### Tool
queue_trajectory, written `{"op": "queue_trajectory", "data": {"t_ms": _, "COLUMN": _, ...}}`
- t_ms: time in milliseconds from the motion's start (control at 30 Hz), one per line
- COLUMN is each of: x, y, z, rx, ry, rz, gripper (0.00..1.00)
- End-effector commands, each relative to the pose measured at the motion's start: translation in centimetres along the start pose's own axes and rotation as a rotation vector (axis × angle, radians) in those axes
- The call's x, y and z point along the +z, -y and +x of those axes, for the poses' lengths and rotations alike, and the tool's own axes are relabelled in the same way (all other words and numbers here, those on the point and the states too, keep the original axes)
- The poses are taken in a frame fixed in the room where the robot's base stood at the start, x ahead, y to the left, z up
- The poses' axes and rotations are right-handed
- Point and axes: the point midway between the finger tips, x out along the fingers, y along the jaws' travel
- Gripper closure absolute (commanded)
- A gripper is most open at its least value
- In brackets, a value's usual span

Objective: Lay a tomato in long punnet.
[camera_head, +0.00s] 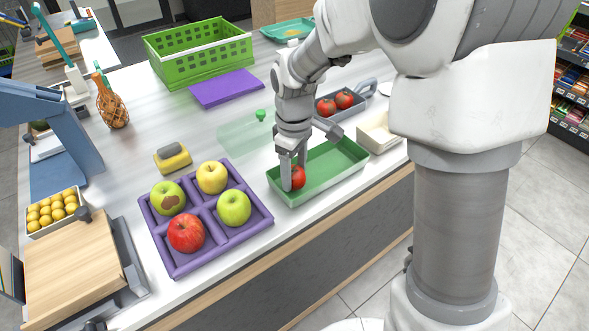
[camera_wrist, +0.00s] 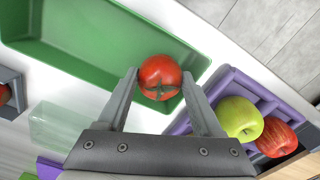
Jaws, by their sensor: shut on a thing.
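My gripper (camera_head: 294,176) points down and is shut on a red tomato (camera_head: 298,179), at the left end of the long green punnet (camera_head: 335,165). In the wrist view the tomato (camera_wrist: 160,72) sits between the two fingertips, stem side showing, over a corner of the punnet (camera_wrist: 75,45). I cannot tell whether the tomato touches the punnet floor. The rest of the punnet is empty. Two more tomatoes (camera_head: 336,102) lie in a grey handled container (camera_head: 360,106) behind.
A purple divided tray (camera_head: 168,262) with apples stands left of the punnet. A clear lid-like sheet (camera_head: 240,138) with a green knob, a yellow sponge (camera_head: 173,157) and a white tray (camera_head: 378,135) lie close by. A green crate (camera_head: 195,62) stands behind.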

Motion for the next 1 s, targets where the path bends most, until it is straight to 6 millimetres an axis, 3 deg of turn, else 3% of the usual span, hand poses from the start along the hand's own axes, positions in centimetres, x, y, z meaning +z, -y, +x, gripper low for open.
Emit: {"op": "queue_trajectory", "data": {"t_ms": 1000, "x": 0.0, "y": 0.0, "z": 1.2, "rx": 0.0, "ry": 0.0, "rz": 0.0, "gripper": 0.61}}
